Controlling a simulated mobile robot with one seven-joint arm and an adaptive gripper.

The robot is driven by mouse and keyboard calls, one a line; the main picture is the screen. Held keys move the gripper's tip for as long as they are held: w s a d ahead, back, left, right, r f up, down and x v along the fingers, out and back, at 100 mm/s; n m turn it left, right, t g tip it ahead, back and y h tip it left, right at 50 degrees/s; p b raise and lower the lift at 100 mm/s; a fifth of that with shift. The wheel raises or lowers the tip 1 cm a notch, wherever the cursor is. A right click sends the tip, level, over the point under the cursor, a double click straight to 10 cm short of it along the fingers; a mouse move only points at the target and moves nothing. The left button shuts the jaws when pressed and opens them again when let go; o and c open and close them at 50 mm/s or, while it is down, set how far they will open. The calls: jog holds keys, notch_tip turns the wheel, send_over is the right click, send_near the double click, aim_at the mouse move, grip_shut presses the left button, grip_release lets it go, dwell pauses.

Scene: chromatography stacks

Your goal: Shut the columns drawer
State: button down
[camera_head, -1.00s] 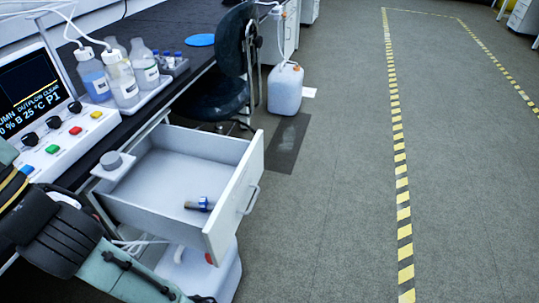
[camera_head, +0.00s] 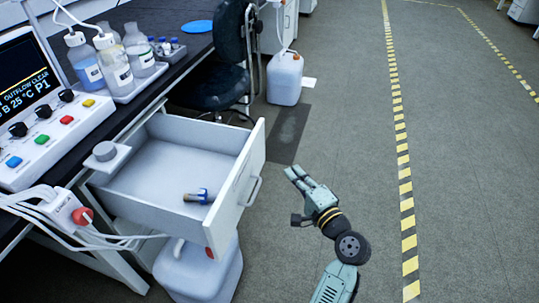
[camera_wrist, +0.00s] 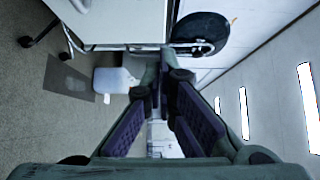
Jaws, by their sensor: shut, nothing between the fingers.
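The columns drawer (camera_head: 238,192) is pulled well out from under the bench, with its white front panel facing right. Its bar handle (camera_head: 254,191) is on the outer face of that panel. A small cylinder with a blue band (camera_head: 197,196) lies on the drawer floor near the front. My gripper (camera_head: 289,172) is shut and empty, to the right of the drawer front and apart from it in the picture. Its fingers point up and left towards the drawer's front side. In the wrist view the fingers (camera_wrist: 164,62) come together at their tips, with nothing between them.
A white jug (camera_head: 200,270) stands below the drawer. A dark chair (camera_head: 215,88) and another jug (camera_head: 285,78) are behind it. Bottles, a control panel (camera_head: 50,130) and cables are on or beside the bench (camera_head: 175,18).

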jog(key=p, duration=0.2)
send_near(255, 139)
jog(key=w+d, duration=0.2)
jog(key=w, duration=0.1)
jog(key=shift+w+a+f+p, duration=0.1)
jog(key=shift+w+a+p, duration=0.15)
jog(key=shift+a, duration=0.4)
jog(key=shift+w+a+p, duration=0.1)
jog(key=shift+w+a, duration=0.1)
jog(key=shift+a, duration=0.45)
jog(key=shift+w+a+f+p, duration=0.1)
jog(key=shift+w+a+p, duration=0.15)
jog(key=shift+a, duration=0.45)
